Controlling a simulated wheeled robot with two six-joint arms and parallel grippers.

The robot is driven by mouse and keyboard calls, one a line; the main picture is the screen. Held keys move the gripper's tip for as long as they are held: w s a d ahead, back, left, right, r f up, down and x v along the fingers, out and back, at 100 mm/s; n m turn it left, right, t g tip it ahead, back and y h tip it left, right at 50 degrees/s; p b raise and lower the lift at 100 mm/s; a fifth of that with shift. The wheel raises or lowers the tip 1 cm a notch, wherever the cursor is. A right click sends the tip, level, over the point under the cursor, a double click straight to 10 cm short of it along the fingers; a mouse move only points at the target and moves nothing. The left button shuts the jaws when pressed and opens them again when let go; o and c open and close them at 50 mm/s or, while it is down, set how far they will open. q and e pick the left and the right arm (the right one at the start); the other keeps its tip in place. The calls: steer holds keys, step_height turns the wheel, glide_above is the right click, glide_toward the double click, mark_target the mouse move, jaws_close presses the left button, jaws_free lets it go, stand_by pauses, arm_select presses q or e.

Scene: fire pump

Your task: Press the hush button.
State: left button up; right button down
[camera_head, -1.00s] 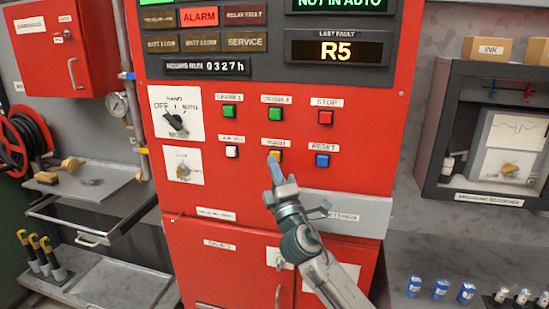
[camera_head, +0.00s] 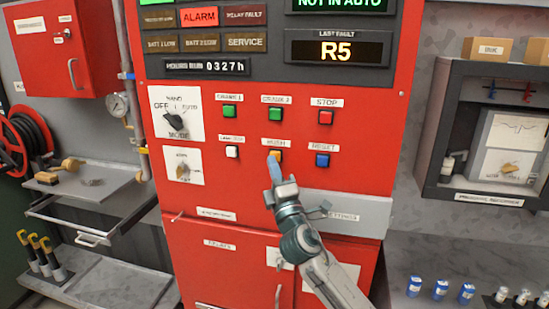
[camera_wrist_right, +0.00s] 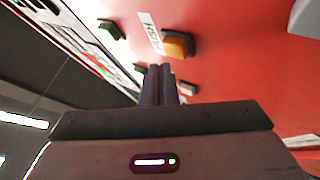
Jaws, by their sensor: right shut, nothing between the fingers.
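The hush button (camera_head: 274,154) is a small orange square button on the red panel, between the white lamp test button and the blue reset button. In the right wrist view the orange hush button (camera_wrist_right: 177,44) sits beside its white HUSH label (camera_wrist_right: 150,33). My right gripper (camera_head: 274,162) is shut and empty, with its tips at the lower edge of the button in the head view. In the right wrist view the closed fingers (camera_wrist_right: 160,70) end just short of the button's picture; I cannot tell whether they touch it. My left gripper is not in view.
Green buttons (camera_head: 275,113), a red stop button (camera_head: 325,117), a white button (camera_head: 232,152) and a blue reset button (camera_head: 322,160) surround it. A mode knob (camera_head: 175,121) is on the left. A grey ledge (camera_head: 345,212) juts below. The alarm lamp (camera_head: 199,16) is lit red.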

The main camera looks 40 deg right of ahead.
steer(key=shift+w+d, duration=0.1)
stand_by(0.3)
steer(key=shift+w+d, duration=0.2)
steer(key=shift+d, duration=0.05)
steer(key=shift+w+d+b, duration=0.3)
steer(key=shift+d+b, duration=0.05)
steer(key=shift+b, duration=0.1)
stand_by(0.7)
steer(key=shift+s+a, duration=0.1)
steer(key=shift+a, duration=0.05)
steer(key=shift+s+a, duration=0.5)
steer(key=shift+a, duration=0.05)
steer(key=shift+p, duration=0.3)
steer(key=shift+s+a+p, duration=0.7)
steer(key=shift+s+a, duration=0.95)
steer(key=shift+a, duration=0.25)
